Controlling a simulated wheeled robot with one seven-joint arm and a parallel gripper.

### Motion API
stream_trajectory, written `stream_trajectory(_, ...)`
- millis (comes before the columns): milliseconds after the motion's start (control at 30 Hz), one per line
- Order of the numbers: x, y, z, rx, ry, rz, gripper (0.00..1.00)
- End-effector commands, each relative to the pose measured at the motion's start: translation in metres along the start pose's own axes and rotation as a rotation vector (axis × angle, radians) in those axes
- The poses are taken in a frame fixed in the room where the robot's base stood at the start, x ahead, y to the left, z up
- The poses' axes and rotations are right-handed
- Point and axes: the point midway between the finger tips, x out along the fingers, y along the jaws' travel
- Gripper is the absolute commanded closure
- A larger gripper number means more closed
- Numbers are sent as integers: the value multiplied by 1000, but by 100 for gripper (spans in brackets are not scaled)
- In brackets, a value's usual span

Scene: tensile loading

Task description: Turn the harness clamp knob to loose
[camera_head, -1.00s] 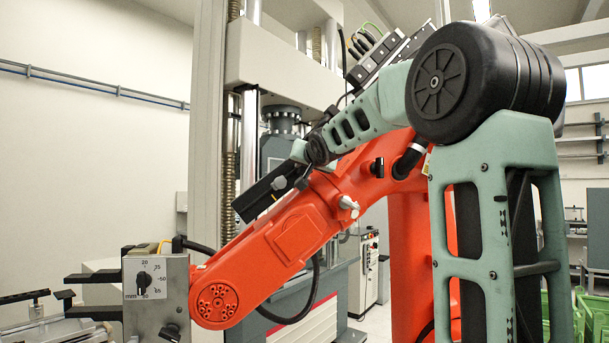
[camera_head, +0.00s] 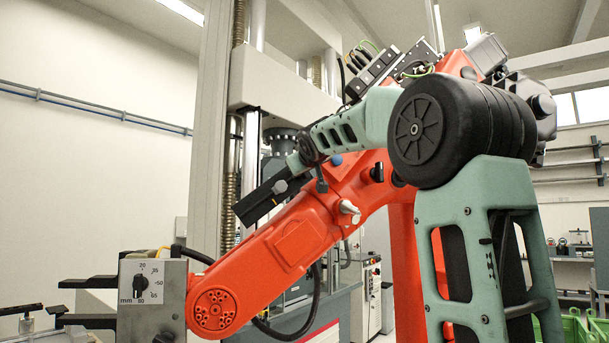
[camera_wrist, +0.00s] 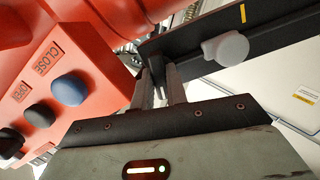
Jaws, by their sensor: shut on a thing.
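My gripper (camera_wrist: 159,82) is at the upper middle of the wrist view, its two fingers close together on a small dark part. I take this part for the harness clamp knob; the fingers mostly hide it, so its setting cannot be read. The bar also shows in the head view (camera_head: 257,206).
A blue button (camera_wrist: 68,90) and dark buttons, with CLOSE and OPEN labels, sit on an orange panel beside my gripper. A grey lever (camera_head: 348,207) and a black knob (camera_head: 376,172) stick out from the orange arm. A metal dial box (camera_head: 152,298) is at lower left.

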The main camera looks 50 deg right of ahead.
Motion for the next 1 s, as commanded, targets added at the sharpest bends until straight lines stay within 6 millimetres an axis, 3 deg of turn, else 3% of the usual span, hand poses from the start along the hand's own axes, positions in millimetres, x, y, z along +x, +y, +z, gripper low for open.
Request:
stream_trajectory(633,0,-1,1,-54,-2,7,100)
stream_trajectory(667,0,-1,1,-54,-2,7,83)
stream_trajectory(733,0,-1,0,-54,-2,7,64)
stream_trajectory(1000,0,0,0,-53,0,7,64)
